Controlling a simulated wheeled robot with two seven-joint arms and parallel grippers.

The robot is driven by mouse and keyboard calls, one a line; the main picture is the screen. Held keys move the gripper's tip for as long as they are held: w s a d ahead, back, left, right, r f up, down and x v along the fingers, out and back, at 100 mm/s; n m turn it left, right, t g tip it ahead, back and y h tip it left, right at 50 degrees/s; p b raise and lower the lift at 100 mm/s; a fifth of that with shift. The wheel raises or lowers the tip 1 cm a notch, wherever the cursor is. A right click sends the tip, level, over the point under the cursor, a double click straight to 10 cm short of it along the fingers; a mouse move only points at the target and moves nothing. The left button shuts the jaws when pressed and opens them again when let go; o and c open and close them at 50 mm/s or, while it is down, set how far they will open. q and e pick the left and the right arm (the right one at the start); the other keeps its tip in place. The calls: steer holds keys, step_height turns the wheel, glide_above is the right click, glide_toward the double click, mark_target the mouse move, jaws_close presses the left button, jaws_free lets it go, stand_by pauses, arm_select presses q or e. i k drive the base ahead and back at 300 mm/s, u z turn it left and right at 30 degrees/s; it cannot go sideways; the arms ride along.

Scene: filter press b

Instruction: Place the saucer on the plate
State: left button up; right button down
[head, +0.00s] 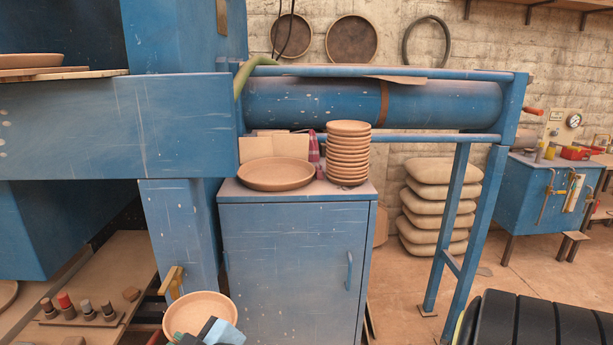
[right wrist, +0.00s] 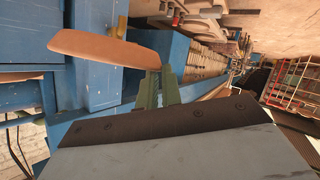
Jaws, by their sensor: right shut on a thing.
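My right gripper (head: 190,337) is at the bottom of the head view, shut on the near rim of a tan saucer (head: 199,310). In the right wrist view the green fingers (right wrist: 160,80) pinch the edge of the saucer (right wrist: 105,48), which extends out to the left. A wide, shallow tan plate (head: 275,174) lies on top of the blue cabinet (head: 292,245), with nothing seen on it. The held saucer is in front of and below the plate in the picture, apart from it. My left gripper is not in view.
A tall stack of small tan dishes (head: 348,152) stands right beside the plate on the cabinet. A cardboard piece (head: 273,146) is behind the plate. A blue beam (head: 120,127) runs at the left. A big blue cylinder (head: 370,104) lies above and behind.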

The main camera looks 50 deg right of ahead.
mark_target(276, 175)
steer(key=z, duration=0.85)
steer(key=i, duration=0.7)
steer(key=z, duration=0.8)
